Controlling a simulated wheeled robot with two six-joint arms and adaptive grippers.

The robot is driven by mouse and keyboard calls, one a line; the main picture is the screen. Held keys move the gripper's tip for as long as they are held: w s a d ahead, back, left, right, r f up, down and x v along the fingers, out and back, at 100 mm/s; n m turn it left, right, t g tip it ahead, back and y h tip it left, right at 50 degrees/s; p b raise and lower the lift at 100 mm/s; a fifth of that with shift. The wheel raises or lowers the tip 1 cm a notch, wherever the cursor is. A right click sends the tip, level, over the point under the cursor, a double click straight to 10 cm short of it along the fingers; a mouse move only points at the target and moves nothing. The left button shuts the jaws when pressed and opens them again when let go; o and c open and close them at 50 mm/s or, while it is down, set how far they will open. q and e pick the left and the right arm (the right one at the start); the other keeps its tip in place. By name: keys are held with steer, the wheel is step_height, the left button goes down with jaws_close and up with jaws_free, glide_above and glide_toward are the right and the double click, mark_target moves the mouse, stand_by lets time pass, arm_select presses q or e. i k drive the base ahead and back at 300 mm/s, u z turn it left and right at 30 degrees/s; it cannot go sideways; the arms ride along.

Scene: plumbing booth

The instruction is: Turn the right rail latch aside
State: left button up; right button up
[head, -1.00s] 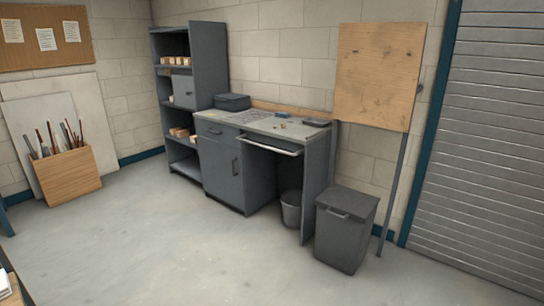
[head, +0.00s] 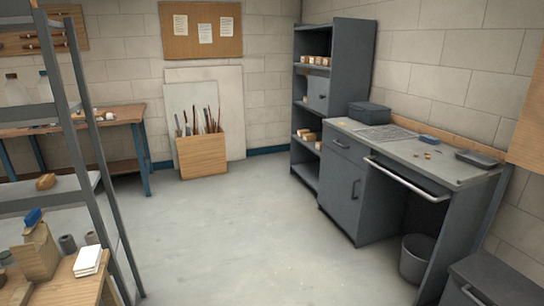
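I cannot make out a rail latch in the head view. A long light-coloured rail or bar (head: 407,180) runs along the front of the grey workbench (head: 395,146) on the right. No latch can be told on it. Neither of my grippers is in view.
A metal shelf rack (head: 85,130) and a wooden table (head: 62,283) stand close on the left. A wooden box of rods (head: 202,156) and a grey shelf unit (head: 340,60) stand at the back. A dark bin (head: 490,285) is at lower right. The middle floor is clear.

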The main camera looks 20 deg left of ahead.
mark_target(34, 216)
steer(key=u, duration=1)
steer(key=i, duration=1.1)
steer(key=u, duration=0.8)
